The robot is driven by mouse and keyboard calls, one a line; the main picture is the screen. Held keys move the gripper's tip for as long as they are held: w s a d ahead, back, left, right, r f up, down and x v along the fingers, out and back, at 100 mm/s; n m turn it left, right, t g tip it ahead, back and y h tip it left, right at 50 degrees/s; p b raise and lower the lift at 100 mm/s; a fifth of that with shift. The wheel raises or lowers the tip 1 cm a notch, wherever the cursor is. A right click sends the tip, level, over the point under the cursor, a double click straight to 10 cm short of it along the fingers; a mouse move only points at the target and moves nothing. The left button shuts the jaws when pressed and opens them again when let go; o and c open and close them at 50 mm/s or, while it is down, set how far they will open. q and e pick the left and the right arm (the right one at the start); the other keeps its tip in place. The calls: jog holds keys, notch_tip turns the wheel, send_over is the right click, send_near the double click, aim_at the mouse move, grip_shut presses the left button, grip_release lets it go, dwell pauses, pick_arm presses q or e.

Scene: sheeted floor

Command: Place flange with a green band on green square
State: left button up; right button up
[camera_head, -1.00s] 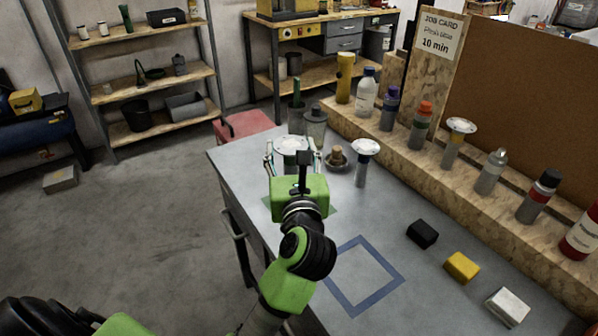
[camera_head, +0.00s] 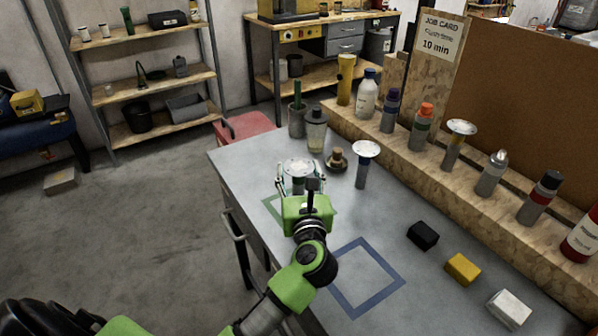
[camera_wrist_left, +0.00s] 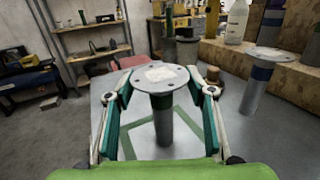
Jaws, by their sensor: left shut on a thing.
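My left gripper (camera_head: 299,182) is shut on a flange (camera_head: 299,167) with a pale round top and a grey tube. In the left wrist view the flange (camera_wrist_left: 164,125) stands upright between the teal-padded fingers (camera_wrist_left: 163,98), with a dark, possibly green, band under its disc. The green square (camera_head: 272,208) is an outline on the grey table, partly hidden by the gripper; it also shows in the wrist view (camera_wrist_left: 134,138). The tube's lower end appears over the square's inside. I cannot tell whether it touches the table. My right gripper is out of view.
A blue-banded flange (camera_head: 361,172) and a small brown-and-dark part (camera_head: 337,160) stand right of the gripper. A blue square outline (camera_head: 345,300) is nearer. Black (camera_head: 422,235), yellow (camera_head: 462,268) and white (camera_head: 509,307) blocks lie right.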

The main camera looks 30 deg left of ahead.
pick_arm(q)
jog(key=o, duration=1)
jog(key=shift+f, duration=0.15)
jog(key=o, duration=0.4)
jog(key=b+v, duration=0.2)
jog(key=v, duration=1)
jog(key=shift+s, duration=0.1)
